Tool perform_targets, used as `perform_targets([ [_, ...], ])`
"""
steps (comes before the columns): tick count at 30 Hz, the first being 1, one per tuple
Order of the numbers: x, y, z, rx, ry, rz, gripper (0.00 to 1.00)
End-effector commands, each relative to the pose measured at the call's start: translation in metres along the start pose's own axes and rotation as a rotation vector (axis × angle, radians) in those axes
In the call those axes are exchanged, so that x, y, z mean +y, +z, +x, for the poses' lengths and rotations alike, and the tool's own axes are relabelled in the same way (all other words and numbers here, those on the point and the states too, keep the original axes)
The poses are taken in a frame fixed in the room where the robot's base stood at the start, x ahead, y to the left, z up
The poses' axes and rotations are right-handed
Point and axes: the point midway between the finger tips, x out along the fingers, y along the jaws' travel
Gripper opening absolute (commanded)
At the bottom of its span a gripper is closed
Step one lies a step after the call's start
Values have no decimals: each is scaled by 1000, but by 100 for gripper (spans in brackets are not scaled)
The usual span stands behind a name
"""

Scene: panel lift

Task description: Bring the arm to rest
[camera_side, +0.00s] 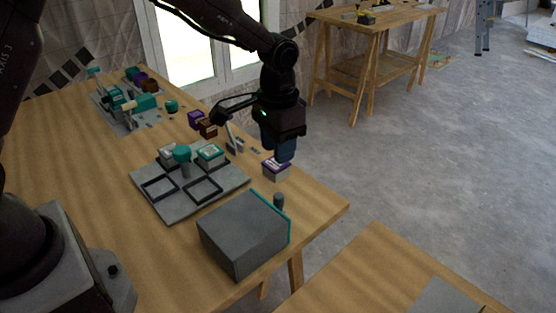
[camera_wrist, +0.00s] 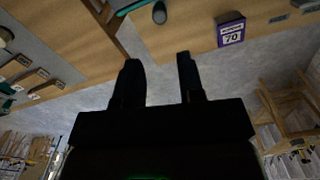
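My gripper (camera_side: 281,152) hangs from my arm over the right part of the wooden table, pointing down beside a small white and purple block. In the wrist view my gripper (camera_wrist: 160,62) has its two dark fingers apart with nothing between them. The purple-edged block (camera_side: 276,170) stands near the table's right edge. It also shows in the wrist view, where the purple block (camera_wrist: 231,33) has a label reading 70 and lies beyond the fingers, clear of them.
A grey box (camera_side: 243,236) with a teal edge stands at the front of the table (camera_side: 100,200). A grey plate (camera_side: 184,213) with square frames and a teal knob (camera_side: 182,153) is behind it. Several coloured blocks and a grey panel (camera_side: 118,123) lie further back. Another workbench (camera_side: 385,17) stands behind.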

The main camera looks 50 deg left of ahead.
Motion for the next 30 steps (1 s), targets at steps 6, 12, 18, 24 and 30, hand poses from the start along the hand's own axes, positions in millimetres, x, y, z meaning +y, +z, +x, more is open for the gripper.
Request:
perform_targets([
  [6,0,0,-3,1,0,-1,36],
  [12,0,4,0,-12,-1,-2,36],
  [18,-4,46,-15,-42,1,-13,36],
  [24,-16,102,-69,36,3,-51,36],
  [30,-26,162,-111,154,-3,-96,36],
])
